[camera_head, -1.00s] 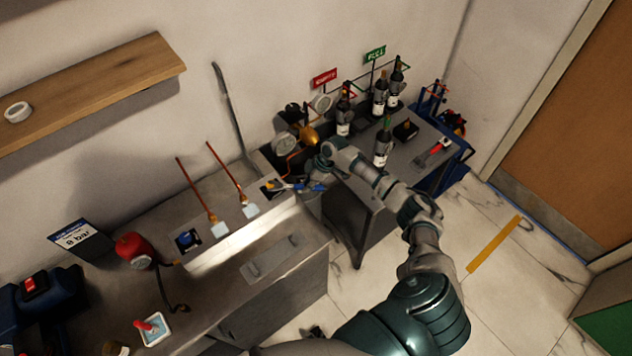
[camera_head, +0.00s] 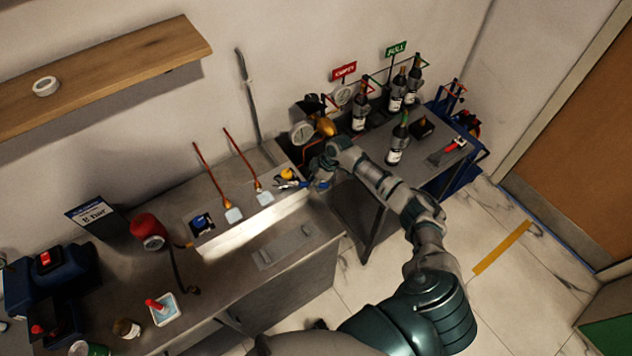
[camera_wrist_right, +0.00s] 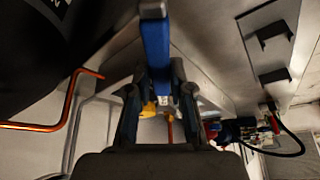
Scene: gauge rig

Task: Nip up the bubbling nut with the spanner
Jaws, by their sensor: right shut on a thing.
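My right gripper (camera_head: 314,183) is at the right end of the bench in the head view. It is shut on a blue-handled tool, which I take to be the spanner (camera_head: 290,184). In the right wrist view the blue handle (camera_wrist_right: 156,45) stands between the fingers (camera_wrist_right: 158,95) of that gripper. A small yellow-orange fitting (camera_head: 287,174) is close to the tool's left end, and yellow also shows past the fingers in the wrist view (camera_wrist_right: 148,110). I cannot make out the nut or any bubbles, nor whether the spanner touches it. My left gripper is not in view.
Two copper pipes (camera_head: 212,175) stand on the bench above white pads. A red cylinder (camera_head: 148,232) is left of them. The bench front (camera_head: 285,246) is mostly clear.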

